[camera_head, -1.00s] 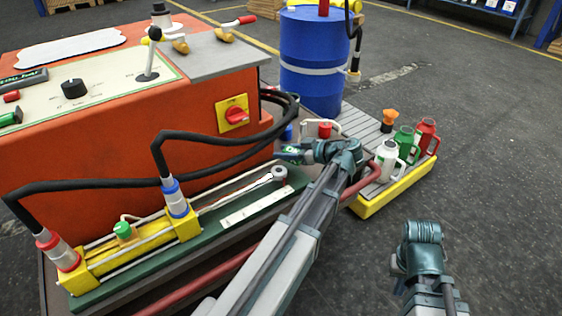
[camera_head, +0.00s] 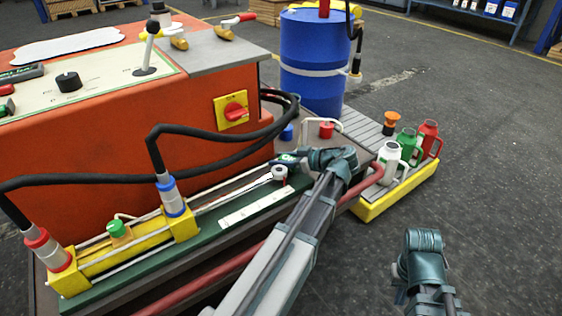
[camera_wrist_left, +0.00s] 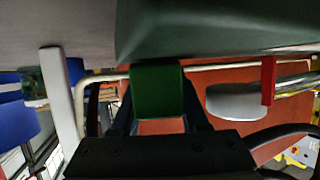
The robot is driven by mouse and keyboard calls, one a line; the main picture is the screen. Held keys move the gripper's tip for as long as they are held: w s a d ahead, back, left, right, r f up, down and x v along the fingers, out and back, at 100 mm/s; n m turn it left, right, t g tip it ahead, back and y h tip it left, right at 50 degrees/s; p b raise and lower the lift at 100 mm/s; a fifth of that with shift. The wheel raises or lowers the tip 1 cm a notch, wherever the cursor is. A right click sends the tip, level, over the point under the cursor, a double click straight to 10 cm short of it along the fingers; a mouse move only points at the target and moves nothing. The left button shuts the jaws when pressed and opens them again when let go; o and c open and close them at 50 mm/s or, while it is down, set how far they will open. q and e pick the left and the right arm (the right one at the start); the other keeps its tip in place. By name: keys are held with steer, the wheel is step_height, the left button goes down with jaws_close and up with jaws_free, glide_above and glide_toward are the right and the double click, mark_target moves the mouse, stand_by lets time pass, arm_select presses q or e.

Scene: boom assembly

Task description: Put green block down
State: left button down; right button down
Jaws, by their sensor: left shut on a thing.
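In the left wrist view my left gripper (camera_wrist_left: 157,110) is shut on the green block (camera_wrist_left: 157,88). The block sits between the two dark fingers, close to a large dark green surface; I cannot tell if they touch. In the head view my left gripper (camera_head: 285,159) is just above and behind the silver rod end (camera_head: 279,173) of the yellow cylinder (camera_head: 125,253), over the green base plate (camera_head: 215,232). The block cannot be made out there. My right arm's wrist is low at the right in the head view; its fingers are hidden.
The orange machine (camera_head: 190,105) with black hoses (camera_head: 215,157) stands behind the cylinder. A red rail (camera_head: 215,286) runs along the front. A blue drum (camera_head: 312,75) and several jugs (camera_head: 405,142) on a yellow-edged pallet (camera_head: 395,197) are at right.

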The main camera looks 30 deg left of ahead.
arm_select(q)
steer(key=shift+f, duration=0.2)
steer(key=c, duration=0.7)
jaws_free()
steer(key=shift+r, duration=0.1)
steer(key=shift+r, duration=0.25)
steer(key=p+v, duration=0.4)
steer(key=v, duration=0.6)
steer(key=shift+d, duration=0.3)
steer(key=shift+d+r+p, duration=0.2)
steer(key=shift+d+p, duration=0.1)
steer(key=shift+d, duration=0.4)
